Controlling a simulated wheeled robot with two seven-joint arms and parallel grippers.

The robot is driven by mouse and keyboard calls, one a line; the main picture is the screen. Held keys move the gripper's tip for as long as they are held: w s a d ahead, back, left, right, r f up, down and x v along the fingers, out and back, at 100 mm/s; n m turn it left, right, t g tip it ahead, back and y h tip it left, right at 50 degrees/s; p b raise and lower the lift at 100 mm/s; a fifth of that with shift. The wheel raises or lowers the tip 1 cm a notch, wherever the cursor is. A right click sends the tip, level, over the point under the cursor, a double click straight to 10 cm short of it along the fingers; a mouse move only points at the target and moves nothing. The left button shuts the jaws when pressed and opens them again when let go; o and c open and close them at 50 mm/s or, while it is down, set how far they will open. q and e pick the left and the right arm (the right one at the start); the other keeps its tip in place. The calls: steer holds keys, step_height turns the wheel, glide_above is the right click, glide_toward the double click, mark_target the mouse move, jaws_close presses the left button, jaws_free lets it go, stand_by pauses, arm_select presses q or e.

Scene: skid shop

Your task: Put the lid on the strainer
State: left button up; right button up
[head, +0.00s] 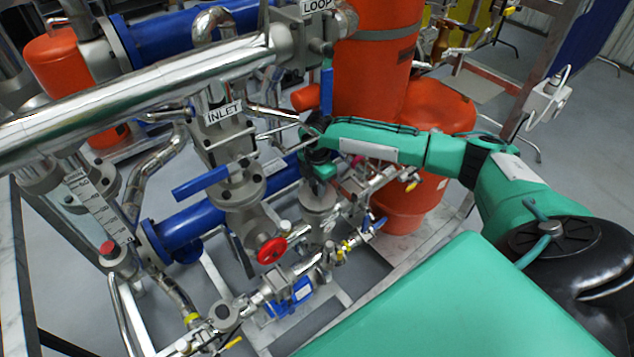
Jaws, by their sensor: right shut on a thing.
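The strainer (318,217) is a grey metal body in the pipework, just right of the red handwheel. My right gripper (318,187) points down right over the strainer's top, at the end of my green arm. It is shut on the lid, which is small and mostly hidden under the gripper. I cannot tell whether the lid touches the strainer's rim or hangs just above it. My left gripper is not in view.
The INLET pipe (222,112) with a blue lever (200,182) stands to the left. A red handwheel (271,250) sits close to the strainer. Orange tanks (372,60) stand behind my right arm. Small yellow-handled valves (345,246) lie close by.

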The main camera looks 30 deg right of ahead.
steer(key=shift+f, duration=0.8)
stand_by(0.4)
steer(key=o, duration=1.2)
